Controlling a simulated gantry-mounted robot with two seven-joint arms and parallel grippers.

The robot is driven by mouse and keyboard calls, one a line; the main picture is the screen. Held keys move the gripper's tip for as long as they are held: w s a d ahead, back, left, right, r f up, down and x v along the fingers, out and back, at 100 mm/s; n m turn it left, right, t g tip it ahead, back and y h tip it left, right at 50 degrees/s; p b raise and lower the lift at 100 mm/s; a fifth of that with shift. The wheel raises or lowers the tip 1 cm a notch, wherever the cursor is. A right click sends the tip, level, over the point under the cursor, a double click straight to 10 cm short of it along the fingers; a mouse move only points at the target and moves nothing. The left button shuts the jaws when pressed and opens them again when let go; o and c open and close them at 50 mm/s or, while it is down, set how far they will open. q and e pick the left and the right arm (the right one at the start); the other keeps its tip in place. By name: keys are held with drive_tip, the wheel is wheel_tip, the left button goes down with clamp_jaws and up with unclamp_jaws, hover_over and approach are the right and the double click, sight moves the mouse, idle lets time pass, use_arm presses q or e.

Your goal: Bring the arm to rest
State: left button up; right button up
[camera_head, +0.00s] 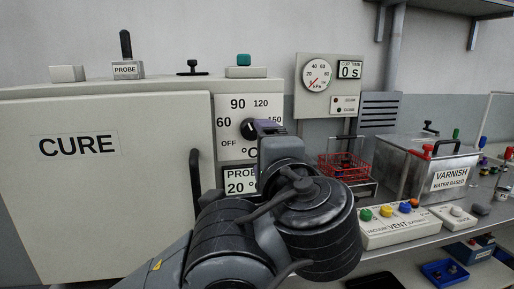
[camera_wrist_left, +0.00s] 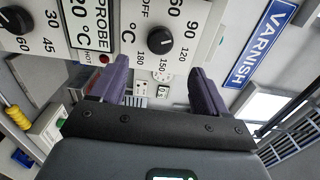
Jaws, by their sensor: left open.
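My left arm (camera_head: 316,220) comes in from the bottom of the head view and stands in front of the right part of the cure oven (camera_head: 95,190). My left gripper (camera_head: 268,128) shows as a purple finger beside the oven's black temperature dial (camera_head: 249,128); the arm hides the rest. In the left wrist view my left gripper (camera_wrist_left: 160,76) is open, with two purple fingers wide apart and nothing between them. The dial (camera_wrist_left: 160,40) shows beyond and between the fingertips, apart from them as far as I can tell. My right gripper is not in view.
A probe readout (camera_head: 241,182) is partly behind my arm. Right of the arm are a red wire basket (camera_head: 344,166), a varnish tank (camera_head: 428,172) and a vent button box (camera_head: 400,225). A gauge panel (camera_head: 329,85) is on the back wall. Blue trays (camera_head: 444,272) sit lower right.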

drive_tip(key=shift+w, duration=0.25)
